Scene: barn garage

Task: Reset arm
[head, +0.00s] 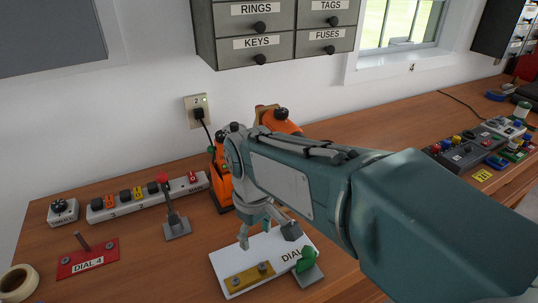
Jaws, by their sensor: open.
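My arm reaches in from the lower right of the head view, over the wooden workbench. My gripper (268,236) hangs at its end with its fingers apart, pointing down. It is above or just behind a white board (230,262) lettered "DIAL". I see nothing between the fingers. The arm hides part of the bench and part of an orange tool behind it. How high the fingers are above the board is hard to tell.
An orange device (222,180) stands left of the gripper. A power strip (135,199), a lever on a grey base (176,226), a red "DIAL 4" plate (88,262) and a tape roll (18,281) lie left. Labelled drawers (262,30) hang above. Control boxes (462,152) sit right.

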